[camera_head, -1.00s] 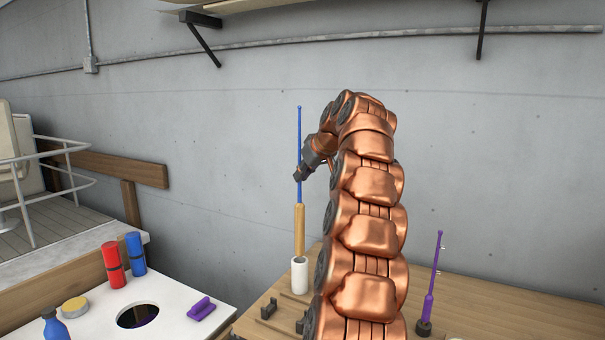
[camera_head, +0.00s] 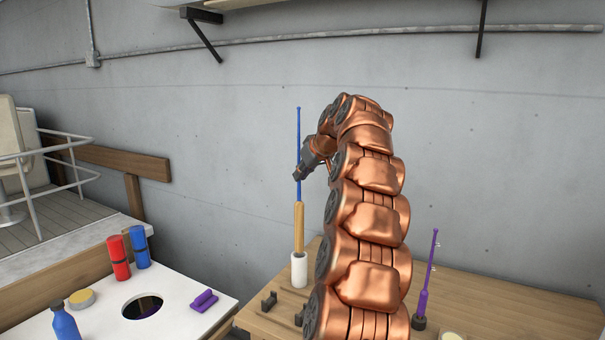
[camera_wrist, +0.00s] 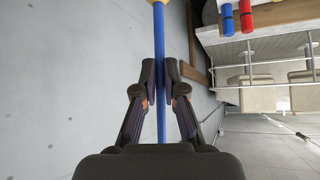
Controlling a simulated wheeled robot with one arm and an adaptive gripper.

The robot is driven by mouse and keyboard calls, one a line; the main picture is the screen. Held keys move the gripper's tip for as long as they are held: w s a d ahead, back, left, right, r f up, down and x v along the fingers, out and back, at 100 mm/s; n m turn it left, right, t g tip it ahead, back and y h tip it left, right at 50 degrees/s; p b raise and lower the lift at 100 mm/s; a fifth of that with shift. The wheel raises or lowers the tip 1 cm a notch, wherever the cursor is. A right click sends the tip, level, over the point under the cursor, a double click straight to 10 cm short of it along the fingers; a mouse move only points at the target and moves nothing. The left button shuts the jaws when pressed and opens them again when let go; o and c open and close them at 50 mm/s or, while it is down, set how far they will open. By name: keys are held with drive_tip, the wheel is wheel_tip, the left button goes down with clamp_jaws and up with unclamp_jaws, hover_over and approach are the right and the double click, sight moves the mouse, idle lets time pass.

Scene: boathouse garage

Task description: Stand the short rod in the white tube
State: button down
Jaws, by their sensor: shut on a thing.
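A blue rod with a tan handle (camera_head: 299,226) is upright at the left of my arm in the head view. My gripper (camera_head: 298,175) is shut on its blue shaft, above the handle. The white tube (camera_head: 299,272) stands upright on the wooden bench directly under the handle. The handle's lower end meets the tube's mouth; I cannot tell how deep it is inside. In the wrist view the blue shaft (camera_wrist: 161,110) runs between the two fingers of my gripper (camera_wrist: 160,72). A purple rod (camera_head: 425,285) stands at the right in a dark holder (camera_head: 418,322).
Small dark brackets (camera_head: 269,301) sit on the wooden bench (camera_head: 480,300) near the tube. The white counter (camera_head: 190,325) at left has a round hole, red (camera_head: 118,258) and blue (camera_head: 140,247) cylinders, a blue bottle (camera_head: 65,322), a yellow-topped tin (camera_head: 81,298) and a purple item (camera_head: 204,300).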

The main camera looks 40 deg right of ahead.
drive_tip(key=shift+f, duration=0.1)
drive_tip(key=shift+f+b, duration=4.6)
drive_tip(key=shift+f, duration=1.05)
drive_tip(key=shift+f+b, duration=0.3)
drive_tip(key=shift+f, duration=0.05)
drive_tip(key=c, duration=1.2)
unclamp_jaws()
drive_tip(key=shift+r, duration=0.15)
approach(302, 213)
drive_tip(key=shift+v, duration=1)
